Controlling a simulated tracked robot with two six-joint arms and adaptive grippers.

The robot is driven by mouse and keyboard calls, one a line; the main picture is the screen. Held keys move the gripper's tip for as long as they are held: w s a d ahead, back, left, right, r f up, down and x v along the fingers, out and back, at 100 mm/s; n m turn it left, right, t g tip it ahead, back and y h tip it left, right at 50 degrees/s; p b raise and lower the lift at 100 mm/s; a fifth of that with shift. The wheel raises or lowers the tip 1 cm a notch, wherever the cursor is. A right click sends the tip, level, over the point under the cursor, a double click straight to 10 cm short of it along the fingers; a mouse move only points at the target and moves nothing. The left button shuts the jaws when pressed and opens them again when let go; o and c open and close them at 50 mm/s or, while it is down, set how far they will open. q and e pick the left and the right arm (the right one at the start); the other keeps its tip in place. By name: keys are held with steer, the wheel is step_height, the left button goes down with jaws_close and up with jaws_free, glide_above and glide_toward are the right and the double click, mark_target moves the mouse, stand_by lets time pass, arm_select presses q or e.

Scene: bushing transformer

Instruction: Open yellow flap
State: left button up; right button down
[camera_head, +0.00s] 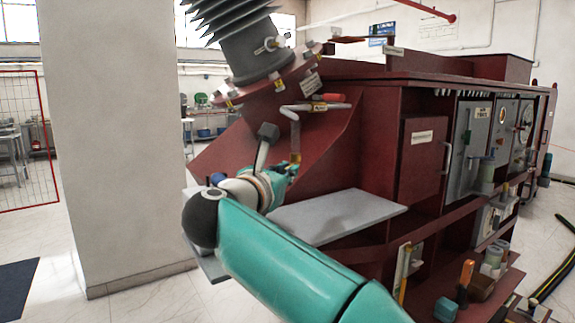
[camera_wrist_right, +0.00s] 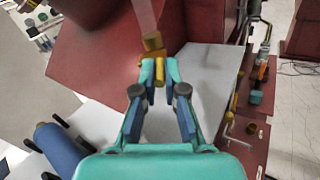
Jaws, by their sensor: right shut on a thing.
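The yellow flap (camera_wrist_right: 160,71) is a small yellow piece at the end of a pipe fitting in front of the dark red transformer body. It also shows in the head view (camera_head: 296,157) below a grey pipe. My right gripper (camera_wrist_right: 159,74) has its teal fingertips on both sides of the yellow flap and is shut on it. In the head view my right gripper (camera_head: 291,170) is partly hidden behind my own wrist. How far the flap is turned is hard to tell. My left gripper is not in view.
A grey shelf (camera_head: 338,212) sticks out just below and right of the gripper. A red lever (camera_head: 325,98) sits above on the grey pipe. The red transformer (camera_head: 345,145) fills the right side. A pale column (camera_head: 115,130) stands at the left.

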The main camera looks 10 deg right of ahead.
steer(key=shift+a+m+h, duration=0.1)
steer(key=shift+m+h, duration=0.2)
steer(key=c, duration=1.2)
jaws_free()
steer(key=shift+s, duration=0.1)
steer(key=shift+c, duration=0.2)
steer(key=v, duration=1.2)
steer(key=shift+a+r, duration=0.1)
